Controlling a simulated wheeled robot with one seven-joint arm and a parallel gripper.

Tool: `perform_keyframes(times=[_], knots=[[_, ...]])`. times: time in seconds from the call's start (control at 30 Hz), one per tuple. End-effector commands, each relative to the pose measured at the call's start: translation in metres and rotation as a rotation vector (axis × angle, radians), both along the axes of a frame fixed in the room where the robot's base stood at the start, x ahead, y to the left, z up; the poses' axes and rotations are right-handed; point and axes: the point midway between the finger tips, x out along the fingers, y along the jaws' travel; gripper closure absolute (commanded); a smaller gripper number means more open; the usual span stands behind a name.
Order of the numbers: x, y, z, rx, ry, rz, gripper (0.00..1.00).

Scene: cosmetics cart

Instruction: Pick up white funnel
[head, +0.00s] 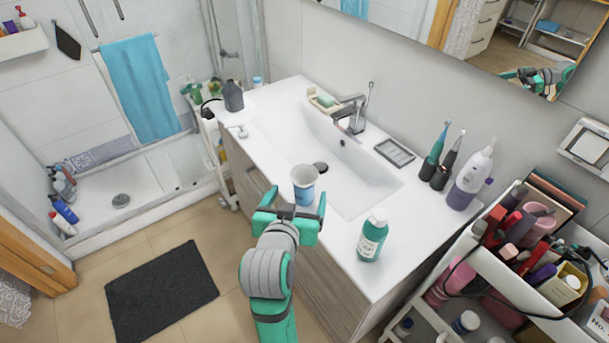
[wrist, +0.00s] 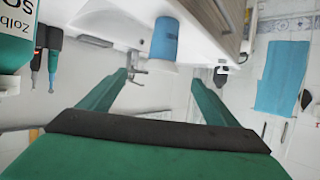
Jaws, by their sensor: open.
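A white flared piece (head: 304,175), which looks like the white funnel, sits on top of a blue cup-like body (head: 304,195) near the sink's front edge. Whether the two are separate pieces I cannot tell. In the wrist view, which is upside down, the white part (wrist: 161,67) shows below the blue body (wrist: 165,40). My gripper (head: 295,203) is open and empty, its fingers spread just in front of the cup. In the wrist view, the white part lies beyond the gap between my fingertips (wrist: 160,78).
A green bottle (head: 372,236) stands on the counter to the right. The faucet (head: 350,115) is behind the basin (head: 335,155). Electric toothbrushes (head: 440,158) and a white-purple bottle (head: 470,178) stand at the back right. A crowded cart (head: 480,255) is at the right.

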Motion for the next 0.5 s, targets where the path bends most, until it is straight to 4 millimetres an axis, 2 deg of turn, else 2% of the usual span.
perform_keyframes(times=[0.13, 0.4, 0.5], knots=[[0.008, 0.001, 0.004, 0.006, 0.003, -0.003, 0.17], [0.043, -0.003, -0.011, 0.006, 0.003, -0.001, 0.17], [0.05, -0.004, -0.014, 0.007, 0.003, -0.001, 0.17]])
